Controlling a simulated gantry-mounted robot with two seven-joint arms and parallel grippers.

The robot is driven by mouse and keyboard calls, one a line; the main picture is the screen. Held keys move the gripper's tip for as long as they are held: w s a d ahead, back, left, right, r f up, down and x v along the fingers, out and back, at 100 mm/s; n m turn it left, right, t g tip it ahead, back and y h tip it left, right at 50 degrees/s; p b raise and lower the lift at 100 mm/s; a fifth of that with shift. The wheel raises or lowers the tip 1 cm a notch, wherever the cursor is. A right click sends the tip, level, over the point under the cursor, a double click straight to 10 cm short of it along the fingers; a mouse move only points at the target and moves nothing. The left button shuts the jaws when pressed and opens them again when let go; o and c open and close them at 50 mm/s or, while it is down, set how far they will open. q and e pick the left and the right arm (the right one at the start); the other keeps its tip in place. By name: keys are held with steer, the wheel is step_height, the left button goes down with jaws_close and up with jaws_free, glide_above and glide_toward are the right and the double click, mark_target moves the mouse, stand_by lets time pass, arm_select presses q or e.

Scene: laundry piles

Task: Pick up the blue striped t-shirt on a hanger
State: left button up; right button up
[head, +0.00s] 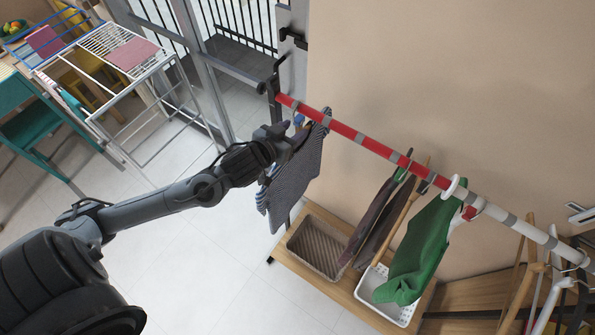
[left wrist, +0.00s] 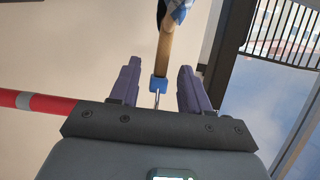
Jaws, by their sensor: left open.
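The blue striped t-shirt (head: 297,172) hangs from a hanger at the left end of the red and white rail (head: 345,130) in the head view. My left gripper (head: 290,133) is at the top of this shirt, close to the rail. In the left wrist view my left gripper (left wrist: 157,90) is open, and the wooden hanger (left wrist: 166,45) with a blue piece and metal hook lies between its two fingers. A little blue cloth (left wrist: 176,10) shows at the top edge there. The fingers look apart from the hanger. My right gripper is in neither view.
Dark garments (head: 375,222) and a green garment (head: 417,250) hang farther right on the rail. A brown basket (head: 300,247) and a white basket (head: 368,292) stand on a wooden bench below. A drying rack (head: 150,85) stands at the upper left.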

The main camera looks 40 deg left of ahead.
mark_target(297, 128)
arm_select(q)
steer(key=shift+p+x, duration=0.6)
steer(key=shift+x, duration=1.95)
steer(key=shift+s+f, duration=0.1)
jaws_close()
